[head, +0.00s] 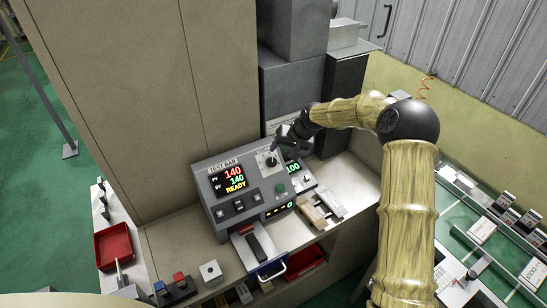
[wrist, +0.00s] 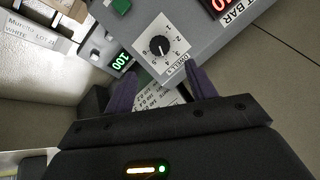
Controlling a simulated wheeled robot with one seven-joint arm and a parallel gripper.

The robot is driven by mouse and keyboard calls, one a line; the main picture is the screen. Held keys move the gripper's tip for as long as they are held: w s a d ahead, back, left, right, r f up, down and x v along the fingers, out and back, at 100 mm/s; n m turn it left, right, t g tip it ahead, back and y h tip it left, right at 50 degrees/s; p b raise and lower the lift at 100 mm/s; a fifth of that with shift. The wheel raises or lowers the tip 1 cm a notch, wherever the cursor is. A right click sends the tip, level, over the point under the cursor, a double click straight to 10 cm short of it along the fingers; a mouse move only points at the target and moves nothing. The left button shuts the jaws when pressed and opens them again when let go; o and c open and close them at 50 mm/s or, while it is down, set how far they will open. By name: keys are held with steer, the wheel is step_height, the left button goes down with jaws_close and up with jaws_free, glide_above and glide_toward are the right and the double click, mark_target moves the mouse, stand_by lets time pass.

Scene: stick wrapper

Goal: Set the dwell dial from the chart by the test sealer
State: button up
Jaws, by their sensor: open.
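The test sealer (head: 238,190) is a grey box labelled TEST BAR, its display reading 140, 140 and READY. Its dwell dial (wrist: 160,47) is a black knob on a white numbered plate, labelled DWELL S in the wrist view; it also shows in the head view (head: 270,161). My gripper (wrist: 163,73) is open and empty, its two dark fingers reaching toward the lower edge of the dial plate. The fingers are not around the knob. In the head view my gripper (head: 277,147) is just above the dial. A printed white sheet (wrist: 155,101), possibly the chart, is partly hidden behind the fingers.
A smaller unit with a green 100 display (head: 293,167) stands right beside the sealer. A green button (head: 281,188) is below the dial. A red tray (head: 114,246) is at left. A tall beige panel rises behind the sealer.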

mark_target(272, 161)
steer(key=p+x, duration=0.3)
steer(key=x, duration=0.7)
steer(key=shift+p, duration=0.4)
steer(key=c, duration=1)
